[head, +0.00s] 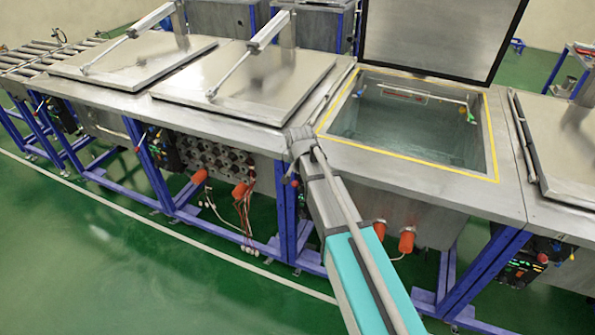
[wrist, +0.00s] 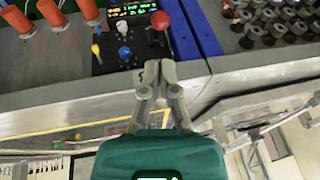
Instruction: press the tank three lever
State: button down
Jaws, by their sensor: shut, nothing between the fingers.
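A lever with a red ball knob (wrist: 160,20) stands on a black control panel (wrist: 115,55) in the wrist view. My gripper (wrist: 157,66) is shut and empty, its tips close to the knob in the picture; I cannot tell whether they touch the lever. No tank number is readable.
The panel also carries a blue knob (wrist: 124,53), a yellow lever (wrist: 96,50) and a lit display (wrist: 132,8). Orange cylinders (wrist: 47,14) and a blue frame leg (wrist: 203,25) flank it. Closed lids (head: 245,75) lie left of the open tank. Green floor (head: 90,240) is clear in front.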

aim_at(296, 183)
jog(key=shift+b+x, duration=4)
jog(key=shift+x, duration=0.6)
jog(key=shift+f, duration=0.1)
jog(key=shift+d+f, duration=0.1)
